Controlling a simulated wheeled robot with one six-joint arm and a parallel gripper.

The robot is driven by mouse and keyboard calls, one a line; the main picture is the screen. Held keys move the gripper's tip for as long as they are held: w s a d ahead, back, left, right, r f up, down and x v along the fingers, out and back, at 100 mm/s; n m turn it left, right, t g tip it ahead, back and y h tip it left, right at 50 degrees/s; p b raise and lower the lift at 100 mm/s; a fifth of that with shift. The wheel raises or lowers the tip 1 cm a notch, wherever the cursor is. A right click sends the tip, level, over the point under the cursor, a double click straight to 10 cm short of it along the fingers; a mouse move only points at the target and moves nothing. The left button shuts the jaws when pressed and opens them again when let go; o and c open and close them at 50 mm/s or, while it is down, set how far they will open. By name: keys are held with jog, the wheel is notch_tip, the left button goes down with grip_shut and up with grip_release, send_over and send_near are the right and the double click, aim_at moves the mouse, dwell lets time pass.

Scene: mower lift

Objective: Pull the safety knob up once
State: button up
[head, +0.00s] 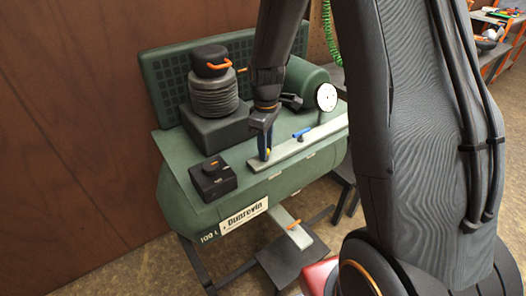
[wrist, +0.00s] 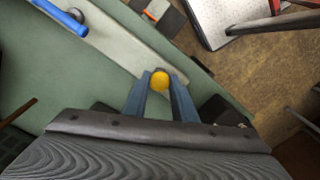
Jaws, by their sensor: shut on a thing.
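The safety knob (wrist: 160,81) is a small round yellow knob. In the wrist view it sits between the two blue fingertips of my gripper (wrist: 161,84), which is shut on it. In the head view my gripper (head: 265,151) points down at the pale strip (head: 290,154) along the top of the green compressor tank (head: 191,212).
A blue-handled valve (head: 301,133) and a round white gauge (head: 326,97) stand on the strip to the right. A black box (head: 212,178) is at left. The ribbed pump (head: 213,90) rises behind. An orange lever (head: 294,225) is low in front.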

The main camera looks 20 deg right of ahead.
jog(key=shift+s+a+r+p, duration=0.1)
jog(key=shift+s+r+p, duration=0.05)
jog(key=shift+r+p, duration=0.15)
dwell(0.4)
dwell(0.5)
jog(key=o, duration=0.9)
jog(key=shift+a, duration=0.1)
jog(key=shift+r, duration=0.15)
notch_tip(320, 180, up, 8)
jog(key=p, duration=0.6)
jog(key=shift+d, duration=0.2)
